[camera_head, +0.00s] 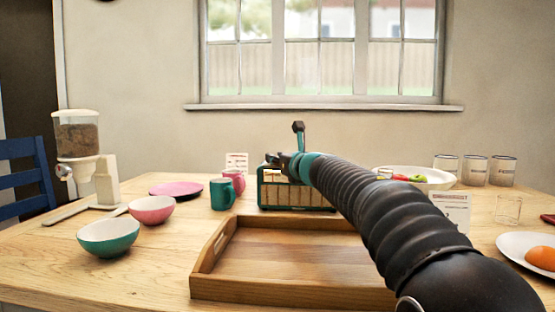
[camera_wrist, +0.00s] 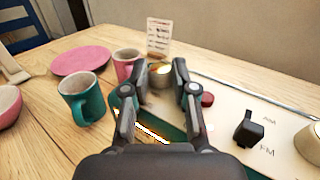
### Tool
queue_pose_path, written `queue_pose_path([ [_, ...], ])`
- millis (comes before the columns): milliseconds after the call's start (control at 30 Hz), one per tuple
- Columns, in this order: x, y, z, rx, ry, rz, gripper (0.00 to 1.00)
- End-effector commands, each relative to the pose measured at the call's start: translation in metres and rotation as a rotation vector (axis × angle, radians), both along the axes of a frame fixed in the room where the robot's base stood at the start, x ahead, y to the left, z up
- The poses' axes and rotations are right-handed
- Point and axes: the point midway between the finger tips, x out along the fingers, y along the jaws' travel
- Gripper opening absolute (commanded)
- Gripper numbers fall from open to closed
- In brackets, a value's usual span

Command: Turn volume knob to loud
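The teal radio (camera_head: 290,195) with a cream, slatted front stands on the table behind the wooden tray. In the wrist view its pale top panel (camera_wrist: 228,108) carries a gold knob (camera_wrist: 160,75), a red button (camera_wrist: 207,99), a black switch (camera_wrist: 248,130) marked AM and FM, and another gold knob (camera_wrist: 311,141) at the right edge. No volume label is readable. My gripper (camera_wrist: 160,64) has its fingers apart, one on each side of the left gold knob. I cannot tell whether they touch it. In the head view my gripper (camera_head: 279,161) is at the radio's top left.
A teal mug (camera_head: 222,194) and a pink mug (camera_head: 235,180) stand close left of the radio. A wooden tray (camera_head: 228,285) lies in front. Bowls, a pink plate (camera_head: 176,189) and a cereal dispenser (camera_head: 80,155) are farther left. Glasses and a fruit bowl (camera_head: 437,178) are at right.

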Motion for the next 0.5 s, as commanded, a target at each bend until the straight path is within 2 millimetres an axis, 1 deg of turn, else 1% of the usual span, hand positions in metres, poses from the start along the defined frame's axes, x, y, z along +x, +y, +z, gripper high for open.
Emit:
queue_pose_path([
  [267, -0.0009, 0.0029, -0.0004, -0.001, -0.001, -0.046, 0.00],
  [500, -0.0025, 0.0070, -0.0006, 0.000, -0.001, -0.190, 0.00],
])
